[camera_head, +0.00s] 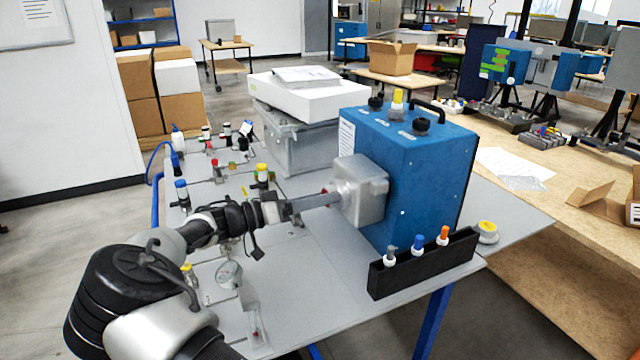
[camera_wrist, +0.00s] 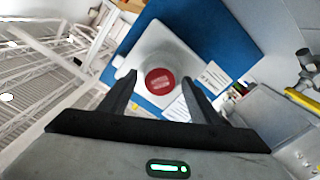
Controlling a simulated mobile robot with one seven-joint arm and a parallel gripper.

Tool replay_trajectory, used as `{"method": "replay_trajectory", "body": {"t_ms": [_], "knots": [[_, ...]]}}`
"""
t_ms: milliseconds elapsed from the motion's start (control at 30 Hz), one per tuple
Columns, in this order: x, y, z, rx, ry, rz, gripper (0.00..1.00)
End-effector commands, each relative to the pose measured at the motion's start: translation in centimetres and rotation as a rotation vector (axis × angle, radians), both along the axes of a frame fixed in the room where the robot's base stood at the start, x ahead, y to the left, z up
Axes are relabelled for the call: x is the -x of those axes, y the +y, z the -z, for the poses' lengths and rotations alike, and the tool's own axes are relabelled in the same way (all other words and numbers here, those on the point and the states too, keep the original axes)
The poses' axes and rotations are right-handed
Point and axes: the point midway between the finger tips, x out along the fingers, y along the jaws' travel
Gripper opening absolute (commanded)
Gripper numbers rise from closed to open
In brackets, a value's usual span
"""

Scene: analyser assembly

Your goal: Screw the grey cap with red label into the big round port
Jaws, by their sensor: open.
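The blue analyser box (camera_head: 412,165) stands on the grey table with a grey block-shaped housing (camera_head: 365,185) on its left face. In the wrist view the round red label of the grey cap (camera_wrist: 159,81) faces me, in front of the pale housing (camera_wrist: 176,50). A bit of red also shows beside my fingers in the head view. The cap hides the big round port, and I cannot tell how deep it sits. My gripper (camera_head: 331,196) points at the housing. Its fingers (camera_wrist: 159,84) are open, one on each side of the cap, with visible gaps.
A black rack (camera_head: 425,265) with several small capped vials stands in front of the blue box. A yellow-topped round piece (camera_head: 488,232) lies right of it. Several small fittings and bottles stand on the left of the table. A grey crate (camera_head: 300,140) is behind.

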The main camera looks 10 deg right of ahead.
Motion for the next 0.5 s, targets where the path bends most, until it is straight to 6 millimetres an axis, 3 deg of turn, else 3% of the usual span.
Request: {"method": "replay_trajectory", "body": {"t_ms": [33,500], "knots": [[0.01,-0.08,-0.74,0.015,0.080,0.002,0.57],[-0.03,-0.05,-0.48,0.180,0.907,0.001,0.57]]}}
